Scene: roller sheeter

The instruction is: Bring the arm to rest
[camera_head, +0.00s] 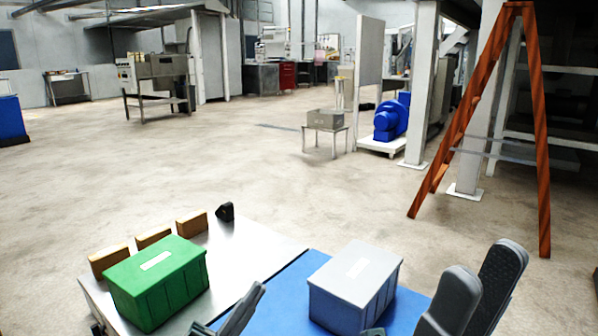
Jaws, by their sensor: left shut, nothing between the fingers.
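My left gripper (238,312) shows at the bottom edge, left of the middle, as dark grey finger parts in front of the metal tabletop. It is shut and holds nothing. My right gripper (474,297) shows at the bottom right as two rounded grey parts side by side, beyond the blue surface's right side. Its lower part is cut off by the frame, and I cannot tell whether it is open or shut. Most of both arms is out of view.
A green lidded box (158,284) and several brown blocks (153,238) stand on the metal tabletop (245,245). A small black object (225,211) sits at its far edge. A grey box (353,285) stands on the blue surface (290,288). An orange ladder (541,150) stands behind, right.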

